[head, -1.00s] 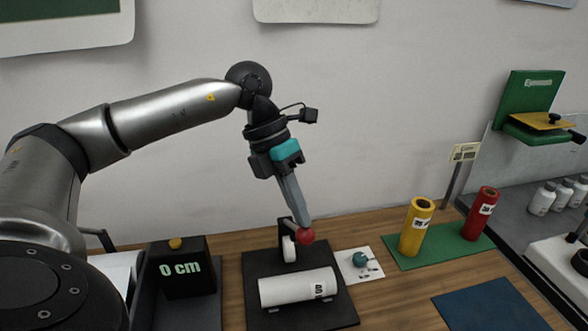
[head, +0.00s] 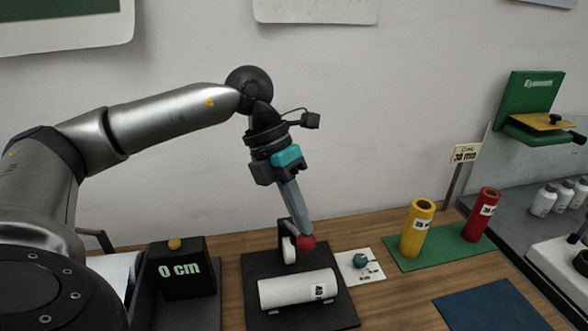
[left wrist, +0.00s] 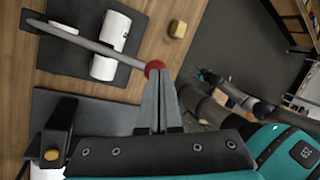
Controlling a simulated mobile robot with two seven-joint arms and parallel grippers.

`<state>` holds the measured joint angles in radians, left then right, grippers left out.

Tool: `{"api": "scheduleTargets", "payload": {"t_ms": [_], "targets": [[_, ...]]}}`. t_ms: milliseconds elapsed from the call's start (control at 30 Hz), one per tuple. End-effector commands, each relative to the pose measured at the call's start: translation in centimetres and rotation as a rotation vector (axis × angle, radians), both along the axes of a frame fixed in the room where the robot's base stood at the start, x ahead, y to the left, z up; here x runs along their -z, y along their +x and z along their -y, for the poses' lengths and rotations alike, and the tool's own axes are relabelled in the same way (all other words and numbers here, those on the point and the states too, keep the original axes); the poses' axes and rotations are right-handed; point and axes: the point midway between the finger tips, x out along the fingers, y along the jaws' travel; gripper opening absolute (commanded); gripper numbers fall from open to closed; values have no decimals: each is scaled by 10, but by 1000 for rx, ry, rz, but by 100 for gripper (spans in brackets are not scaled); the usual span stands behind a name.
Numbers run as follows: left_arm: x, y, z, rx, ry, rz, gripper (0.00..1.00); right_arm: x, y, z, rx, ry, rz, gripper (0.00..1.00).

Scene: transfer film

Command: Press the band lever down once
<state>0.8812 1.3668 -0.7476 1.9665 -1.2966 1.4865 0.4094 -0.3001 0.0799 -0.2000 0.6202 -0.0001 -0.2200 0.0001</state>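The band lever shows in the left wrist view as a long grey rod (left wrist: 95,46) with a red ball knob (head: 307,242) at its end. It stands on a black base plate (head: 262,318), behind a white labelled roll (head: 290,289). My left gripper (head: 308,234) points down with its fingertips at the knob. In the left wrist view the two fingers (left wrist: 160,80) lie side by side, shut, with the knob (left wrist: 155,68) at their tips, not between them. A dark arm with a teal part (left wrist: 205,75), likely my right gripper, shows small; its fingers are unclear.
A black box reading "0 cm" (head: 182,270) with a yellow button stands left of the base. A white card (head: 371,277) with a teal knob lies right. Yellow (head: 417,229) and red (head: 482,214) tubes stand on a green mat. A blue mat (head: 492,306) lies clear at front right.

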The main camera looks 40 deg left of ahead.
Motion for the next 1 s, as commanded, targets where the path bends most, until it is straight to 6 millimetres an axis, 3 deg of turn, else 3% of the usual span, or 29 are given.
{"api": "scheduleTargets", "payload": {"t_ms": [1000], "targets": [[6, -7, 8, 0, -1, 0, 0, 7, 0, 0, 0, 0, 0, 47]]}}
